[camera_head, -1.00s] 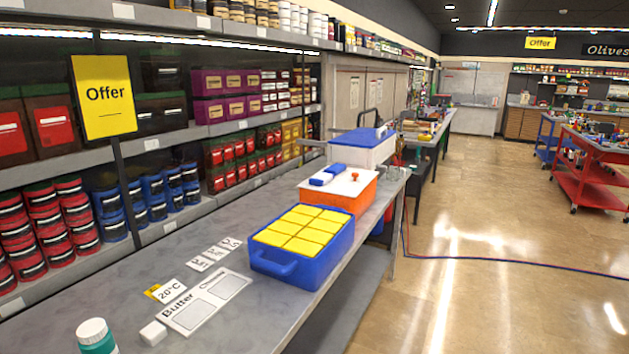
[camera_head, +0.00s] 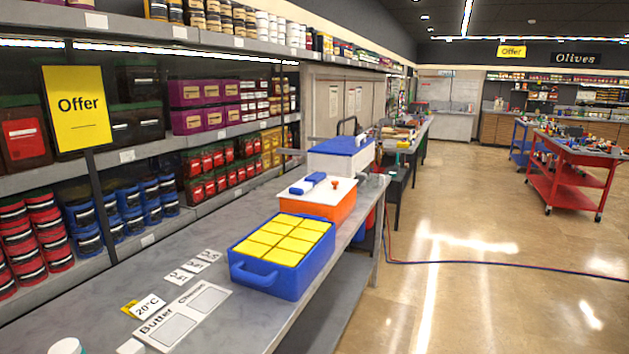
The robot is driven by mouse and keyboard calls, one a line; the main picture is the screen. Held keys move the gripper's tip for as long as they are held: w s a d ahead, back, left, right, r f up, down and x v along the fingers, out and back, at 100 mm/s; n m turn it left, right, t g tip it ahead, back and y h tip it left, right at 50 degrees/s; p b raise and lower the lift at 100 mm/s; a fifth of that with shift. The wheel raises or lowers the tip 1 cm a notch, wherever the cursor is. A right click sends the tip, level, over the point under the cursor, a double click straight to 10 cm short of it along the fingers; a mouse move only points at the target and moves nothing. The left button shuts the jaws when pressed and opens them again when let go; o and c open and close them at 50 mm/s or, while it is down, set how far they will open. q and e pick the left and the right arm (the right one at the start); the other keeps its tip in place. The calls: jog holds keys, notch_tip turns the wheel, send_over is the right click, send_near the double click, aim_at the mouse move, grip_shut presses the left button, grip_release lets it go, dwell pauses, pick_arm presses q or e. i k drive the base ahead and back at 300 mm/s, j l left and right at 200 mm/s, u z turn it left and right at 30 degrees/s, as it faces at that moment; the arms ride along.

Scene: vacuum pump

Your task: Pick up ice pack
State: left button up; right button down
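Nothing in view is clearly marked as an ice pack. Two small blue pieces (camera_head: 301,187) lie on the white lid of an orange box (camera_head: 330,207) on the grey bench; I cannot tell whether either is an ice pack. In front of that box, a blue crate (camera_head: 268,283) with a handle holds several yellow blocks (camera_head: 284,240), and I cannot tell what these are. Behind the orange box stands a white box with a blue lid (camera_head: 341,147). Neither of my grippers is in view.
The grey bench (camera_head: 210,325) runs along shelves of jars and tins. A Butter/Cheese card (camera_head: 181,317) and small labels (camera_head: 194,266) lie on it. A white cap (camera_head: 65,346) shows at the bottom left. A blue-red hose (camera_head: 470,264) crosses the open floor; a red cart (camera_head: 573,180) stands right.

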aim_at(301, 187)
jog(key=i+l, duration=0.2)
jog(key=l, duration=0.2)
jog(key=i+l+u, duration=0.1)
jog(key=i+l, duration=0.35)
jog(key=l, duration=0.3)
jog(key=i+l+u, duration=0.1)
jog(key=l, duration=0.3)
jog(key=i+l, duration=0.3)
jog(key=l, duration=0.15)
jog(key=i+l+u, duration=0.1)
jog(key=l, duration=0.3)
jog(key=i+l, duration=0.3)
jog(key=l, duration=0.15)
jog(key=i+l+u, duration=0.1)
jog(key=l, duration=0.3)
jog(key=i, duration=0.05)
